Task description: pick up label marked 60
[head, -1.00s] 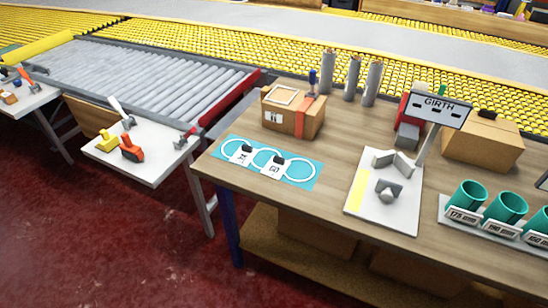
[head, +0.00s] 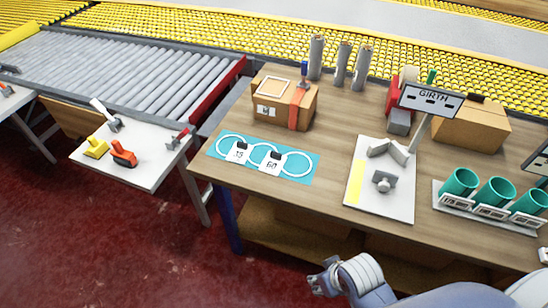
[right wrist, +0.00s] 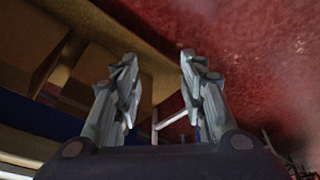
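The label marked 60 (head: 271,168) is a small white tag with a black clip at its top. It lies on the teal mat (head: 311,160), between the middle and right white rings. A second white label (head: 238,158), whose number looks like 15 or 75, lies to its left. My right gripper (head: 318,279) is low in front of the table, below and to the right of the mat, well apart from the labels. In the right wrist view its two fingers (right wrist: 158,75) stand apart with nothing between them. My left gripper is not in view.
A cardboard box (head: 273,107) stands behind the mat. A white board (head: 370,205) with grey blocks and a GIRTH sign (head: 431,100) is to the right, then teal cups (head: 495,190). The wooden tabletop (head: 335,150) is bare between mat and board.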

